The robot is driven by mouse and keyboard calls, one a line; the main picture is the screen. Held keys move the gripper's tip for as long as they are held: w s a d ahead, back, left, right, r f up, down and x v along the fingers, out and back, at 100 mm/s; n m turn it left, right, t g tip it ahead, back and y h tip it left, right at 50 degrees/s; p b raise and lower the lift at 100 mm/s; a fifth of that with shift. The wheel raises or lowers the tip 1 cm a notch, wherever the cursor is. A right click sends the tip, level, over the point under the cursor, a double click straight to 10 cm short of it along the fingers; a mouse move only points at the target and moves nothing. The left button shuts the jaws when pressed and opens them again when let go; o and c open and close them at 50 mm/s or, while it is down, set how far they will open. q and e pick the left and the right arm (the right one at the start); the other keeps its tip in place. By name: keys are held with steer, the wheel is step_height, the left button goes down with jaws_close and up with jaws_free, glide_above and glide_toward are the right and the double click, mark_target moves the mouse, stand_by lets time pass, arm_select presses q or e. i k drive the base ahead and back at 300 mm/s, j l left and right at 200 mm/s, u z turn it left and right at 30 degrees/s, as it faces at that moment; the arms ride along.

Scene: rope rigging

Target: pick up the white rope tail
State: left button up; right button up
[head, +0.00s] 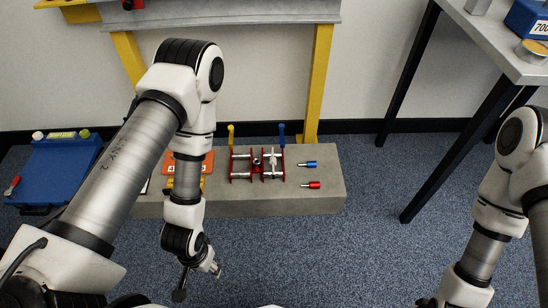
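I cannot make out a white rope tail anywhere in the head view. A red-framed rig with metal bars (257,164) stands on the grey concrete block (320,200), and no white rope shows clearly on it. My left gripper (198,282) hangs over the blue carpet in front of the block. Its two fingers are spread apart with nothing visible between them. My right gripper (428,302) is at the bottom edge, mostly cut off, so its fingers are not clear.
Blue (308,164) and red (311,185) small fittings lie right of the rig. An orange item (200,160) lies behind my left arm. A blue case (55,170) is at left. A table (500,45) stands at upper right. Carpet between my arms is clear.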

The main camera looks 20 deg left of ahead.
mark_target(273, 162)
steer(key=j+z, duration=0.65)
steer(key=j, duration=0.15)
steer(key=j+z, duration=0.35)
